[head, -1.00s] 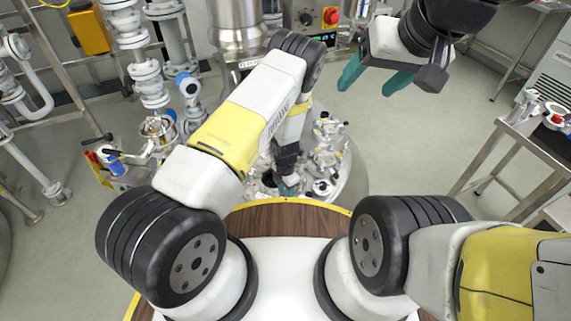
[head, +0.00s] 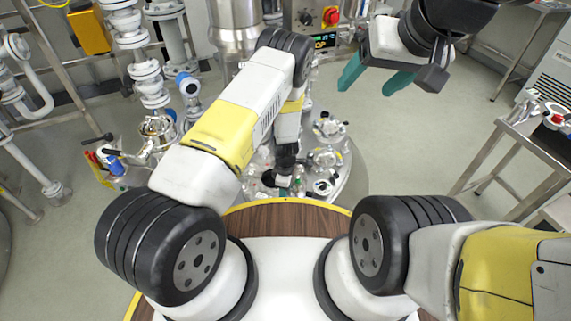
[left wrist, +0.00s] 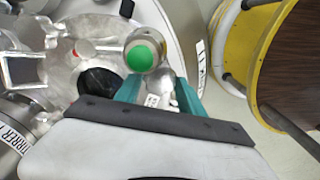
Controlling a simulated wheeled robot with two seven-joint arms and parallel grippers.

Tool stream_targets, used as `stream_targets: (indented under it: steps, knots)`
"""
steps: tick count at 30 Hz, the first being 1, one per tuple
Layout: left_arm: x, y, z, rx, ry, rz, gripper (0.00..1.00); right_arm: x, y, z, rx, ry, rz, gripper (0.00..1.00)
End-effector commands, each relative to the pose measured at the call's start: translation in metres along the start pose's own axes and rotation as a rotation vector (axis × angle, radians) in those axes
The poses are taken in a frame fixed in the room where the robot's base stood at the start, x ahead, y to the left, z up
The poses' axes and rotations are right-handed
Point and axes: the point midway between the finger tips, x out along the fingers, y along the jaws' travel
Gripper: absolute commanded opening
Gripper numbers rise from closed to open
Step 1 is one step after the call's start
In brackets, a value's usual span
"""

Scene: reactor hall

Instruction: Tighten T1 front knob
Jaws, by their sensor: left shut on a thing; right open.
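My left gripper (left wrist: 160,90) has its teal fingers closed around a small rounded metal knob (left wrist: 161,86) on the vessel top in the left wrist view. The fingers hide much of it, and I cannot read the white marking there as T1. A round metal fitting with a green cap (left wrist: 145,53) is just beyond the fingertips. In the head view, the left gripper (head: 283,187) reaches down to the near side of the steel vessel lid (head: 345,185); the arm covers part of it. My right gripper (head: 372,80) is open and empty, high above the floor at the upper right.
Several clamps and fittings (head: 328,158) crowd the lid. A steel column (head: 238,25) rises behind it, beside a control panel with a red switch (head: 331,16). Pipes (head: 150,85) stand at the left. A steel table (head: 520,135) is at the right, with clear floor between.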

Motion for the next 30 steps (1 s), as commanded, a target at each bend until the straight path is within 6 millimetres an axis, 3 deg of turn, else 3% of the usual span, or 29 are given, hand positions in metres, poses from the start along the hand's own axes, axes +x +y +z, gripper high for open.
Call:
stream_targets:
  steps: [22,23,24,26,30]
  knots:
    - [-0.0014,0.0013,-0.0019,0.090,0.002,0.002,0.06,0.0000,0.0000,0.0000,0.000,0.000,0.000,0.68]
    - [-0.0014,0.0014,-0.0020,0.090,0.002,0.002,0.48,0.0000,0.0000,0.0000,0.000,0.000,0.000,0.68]
    - [-0.0014,0.0013,-0.0019,0.090,0.002,0.002,0.56,0.0000,0.0000,0.0000,0.000,0.000,0.000,0.68]
    - [-0.0012,0.0012,-0.0017,0.090,0.002,0.002,0.68,0.0000,0.0000,0.0000,0.000,0.000,0.000,0.68]
    - [-0.0008,0.0008,-0.0011,0.090,0.001,0.001,0.68,0.0000,0.0000,0.0000,0.000,0.000,0.000,0.68]
